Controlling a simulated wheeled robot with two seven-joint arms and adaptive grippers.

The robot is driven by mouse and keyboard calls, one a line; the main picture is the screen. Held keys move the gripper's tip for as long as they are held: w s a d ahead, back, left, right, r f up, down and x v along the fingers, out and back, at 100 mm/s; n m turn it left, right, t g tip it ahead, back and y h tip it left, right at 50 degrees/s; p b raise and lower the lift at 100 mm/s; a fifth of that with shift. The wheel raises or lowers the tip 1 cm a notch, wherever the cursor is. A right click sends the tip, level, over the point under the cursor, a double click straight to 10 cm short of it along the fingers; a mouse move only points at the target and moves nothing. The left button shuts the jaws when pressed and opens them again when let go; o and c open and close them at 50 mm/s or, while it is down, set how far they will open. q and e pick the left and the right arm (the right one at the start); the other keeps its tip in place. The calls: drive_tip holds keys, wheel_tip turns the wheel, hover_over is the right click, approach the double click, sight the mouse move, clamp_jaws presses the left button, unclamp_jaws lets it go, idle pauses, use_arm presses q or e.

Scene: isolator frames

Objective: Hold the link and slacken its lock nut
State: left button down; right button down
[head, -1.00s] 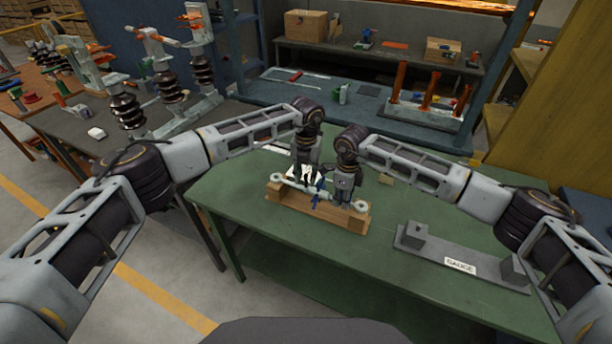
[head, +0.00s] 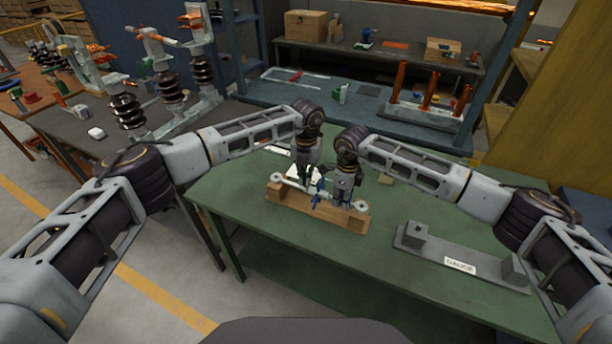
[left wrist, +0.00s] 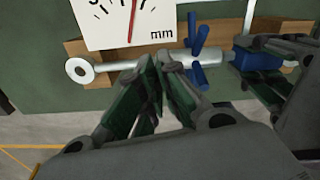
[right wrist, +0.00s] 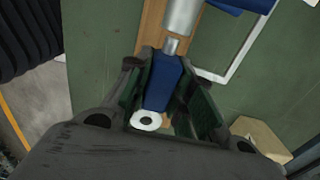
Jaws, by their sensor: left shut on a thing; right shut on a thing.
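The link (head: 296,186) lies on a wooden cradle (head: 308,211), with pale eye ends; one eye shows in the left wrist view (left wrist: 80,71). Its blue winged lock nut (head: 318,190) sits around the rod, and also shows in the left wrist view (left wrist: 196,40). My left gripper (left wrist: 158,62) is shut, its tips together over the rod, left of the nut; what is between them is hidden. My right gripper (right wrist: 163,88) is shut on the link's blue end block (right wrist: 162,85), by the right eye (right wrist: 146,121).
A white dial in mm (left wrist: 125,20) with a red needle stands behind the link. A grey gauge block labelled GAUGE (head: 440,252) lies on the green bench (head: 370,280) at right. A small tan block (head: 386,181) is behind the right gripper.

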use_arm(q)
drive_tip(key=shift+s+a+t, duration=0.2)
drive_tip(key=shift+a+t, duration=0.05)
drive_tip(key=shift+t, duration=0.25)
drive_tip(key=shift+s+a+f+t+h, duration=0.2)
drive_tip(key=shift+s+t+h, duration=0.2)
drive_tip(key=shift+t, duration=0.3)
drive_tip(key=shift+s+a+f+t+h, duration=0.2)
drive_tip(key=shift+s+t+h, duration=0.2)
drive_tip(key=shift+t, duration=0.3)
drive_tip(key=shift+s+a+f+t+h, duration=0.2)
drive_tip(key=shift+s+f+t+h, duration=0.3)
drive_tip(key=shift+t, duration=0.45)
drive_tip(key=shift+s+a+f+t+h, duration=0.2)
drive_tip(key=shift+s+t+h, duration=0.3)
drive_tip(key=shift+t, duration=0.45)
drive_tip(key=shift+s+f+t, duration=0.1)
drive_tip(key=shift+t, duration=0.2)
use_arm(e)
drive_tip(key=shift+d, duration=0.1)
